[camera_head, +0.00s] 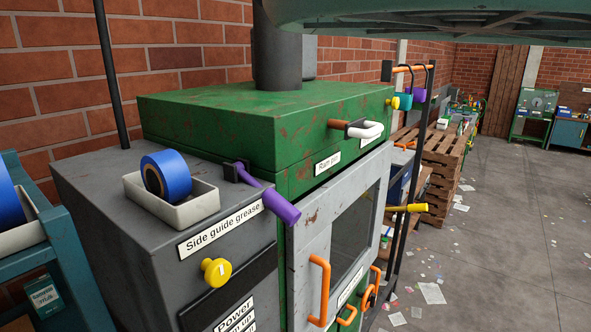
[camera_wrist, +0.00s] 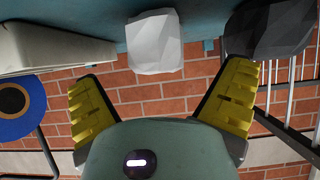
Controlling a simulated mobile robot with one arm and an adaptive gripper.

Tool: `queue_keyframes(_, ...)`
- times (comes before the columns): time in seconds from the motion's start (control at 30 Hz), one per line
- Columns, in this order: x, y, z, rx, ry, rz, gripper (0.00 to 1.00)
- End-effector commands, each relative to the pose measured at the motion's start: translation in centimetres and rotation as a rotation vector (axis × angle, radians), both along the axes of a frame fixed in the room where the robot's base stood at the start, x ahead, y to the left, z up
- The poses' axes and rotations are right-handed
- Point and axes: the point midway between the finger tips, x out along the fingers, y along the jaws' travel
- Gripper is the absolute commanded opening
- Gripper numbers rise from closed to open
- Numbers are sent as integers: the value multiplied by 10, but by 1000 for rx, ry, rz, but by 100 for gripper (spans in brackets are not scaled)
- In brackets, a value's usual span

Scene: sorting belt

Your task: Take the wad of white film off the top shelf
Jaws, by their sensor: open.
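The wad of white film (camera_wrist: 155,42) is a pale, faceted lump on a teal shelf surface (camera_wrist: 197,20) in the upper middle of the wrist view. My gripper (camera_wrist: 160,74) is open, its two yellow-padded fingers spread wide. The wad shows beyond the fingertips, between them in the picture, and nothing is held. How far the wad is from the fingers is hard to tell. The wad and my gripper do not show in the head view.
In the wrist view a dark faceted lump (camera_wrist: 270,28) sits right of the wad, near the right finger. A pale tray (camera_wrist: 60,48) and blue tape roll (camera_wrist: 32,125) are at left. The head view shows a green machine (camera_head: 215,125) and teal rack (camera_head: 70,255).

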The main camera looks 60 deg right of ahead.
Motion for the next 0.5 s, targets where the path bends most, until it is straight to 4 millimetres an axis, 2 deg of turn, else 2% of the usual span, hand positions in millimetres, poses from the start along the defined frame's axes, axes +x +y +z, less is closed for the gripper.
queue_keyframes(0.23, 11, -2, -5, -1, 0, -6, 97)
queue_keyframes(0.5, 39, -1, -16, -3, 1, -5, 97)
